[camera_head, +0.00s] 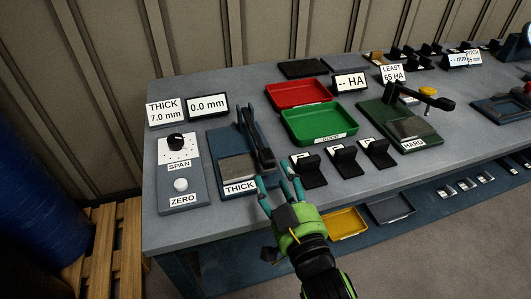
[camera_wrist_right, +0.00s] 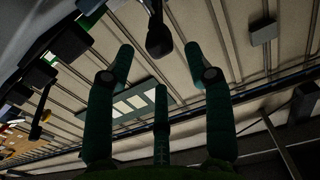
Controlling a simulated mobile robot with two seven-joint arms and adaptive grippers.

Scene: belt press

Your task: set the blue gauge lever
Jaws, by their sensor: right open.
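The blue thickness gauge (camera_head: 216,147) stands at the left of the grey bench, with a label reading THICK on its front and a grey plate on its base. Its dark blue lever (camera_head: 265,152) rises from the right side of the base, leaning up and back. My right gripper (camera_head: 280,178) is open and empty, its green fingers just in front of and to the right of the gauge's front end. In the right wrist view, a dark rounded lever end (camera_wrist_right: 158,38) shows beyond the fingertips; the fingers are apart from it. My left gripper is not in view.
A display (camera_head: 207,106) reads 0.0 mm beside a THICK 7.0 mm card (camera_head: 165,112). A SPAN and ZERO box (camera_head: 182,189) stands left of the gauge. Red (camera_head: 299,93) and green (camera_head: 318,123) trays lie behind, small black stands (camera_head: 345,160) right, and a green HARD gauge (camera_head: 407,130) farther right.

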